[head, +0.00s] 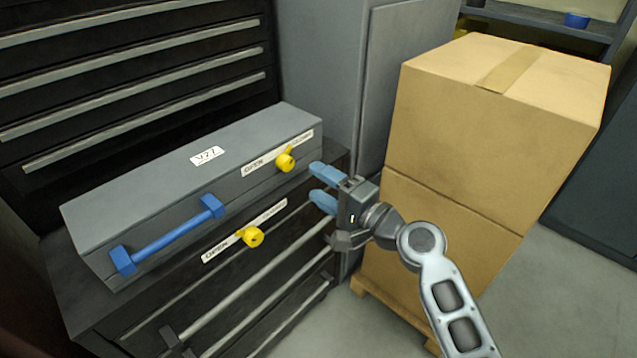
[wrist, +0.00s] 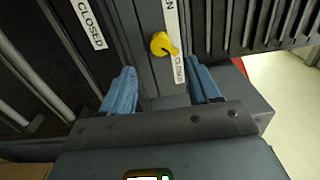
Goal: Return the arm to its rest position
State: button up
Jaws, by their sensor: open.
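My gripper (head: 322,187) is open and empty, with blue fingertips pointing left toward the right end of a grey case. It stands just right of the case's front corner, apart from the yellow knobs as far as I can tell. In the wrist view the two blue fingers (wrist: 163,90) are spread wide, with a yellow knob (wrist: 163,44) beyond the gap between them. My arm reaches in from the bottom right of the head view.
The grey case (head: 160,185) with a blue handle (head: 168,238) lies on a dark drawer cabinet (head: 85,290). Yellow knobs (head: 285,162) sit by its labels. Stacked cardboard boxes (head: 480,140) stand close to the right of my gripper. Open floor (head: 570,290) shows at bottom right.

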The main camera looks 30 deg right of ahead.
jog(key=s+f+n+g+h, duration=0.1)
jog(key=s+f+n+h, duration=0.25)
jog(key=s, duration=0.85)
jog(key=s+f+n+g+h, duration=0.15)
jog(key=s+f, duration=0.35)
jog(key=s, duration=0.7)
jog(key=s+a+r+n, duration=0.1)
jog(key=s+r+n, duration=0.3)
jog(key=s, duration=0.5)
jog(key=s+a+r+n+p, duration=0.1)
jog(key=s+r+n, duration=0.4)
jog(key=s+r, duration=0.2)
jog(key=shift+s+a+r+n+h, duration=0.2)
jog(key=shift+s+a+n+h, duration=0.15)
jog(key=shift+s, duration=0.8)
